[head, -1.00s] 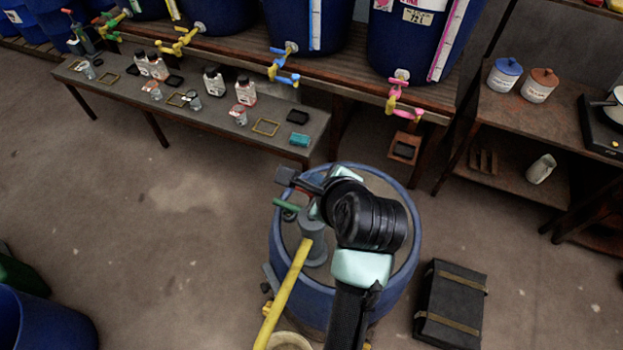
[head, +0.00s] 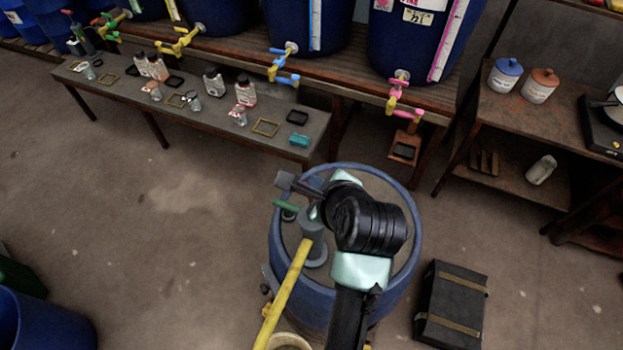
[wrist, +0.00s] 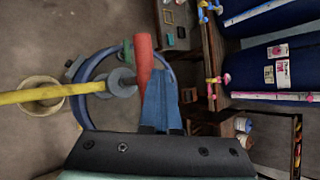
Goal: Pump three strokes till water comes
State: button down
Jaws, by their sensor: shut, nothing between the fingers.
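A blue barrel (head: 413,250) stands below my arm and carries a grey hand pump (head: 312,224). The pump has a green part (head: 285,205) and a long yellow spout (head: 283,295) running toward me. The spout reaches over a cream bucket (head: 289,341), also in the wrist view (wrist: 40,108); I see no water at it. In the wrist view, a red handle (wrist: 143,58) lies close beside my gripper (wrist: 156,76), which is shut and empty. I cannot tell whether they touch. My arm hides part of the barrel top.
A low bench (head: 215,120) with bottles, small jars and trays stands at the back left. Blue vats with coloured taps line the shelf behind. A black case (head: 452,305) lies on the floor right of the barrel. The floor at left is mostly clear.

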jog(key=shift+s+f+b, duration=0.15)
jog(key=shift+f+b, duration=1.45)
jog(key=shift+f, duration=1.5)
dwell(1.7)
jog(key=shift+r, duration=0.1)
jog(key=shift+r+p, duration=4)
jog(key=shift+p, duration=0.3)
jog(key=shift+w, duration=0.2)
notch_tip(320, 180, up, 6)
jog(key=p, duration=0.6)
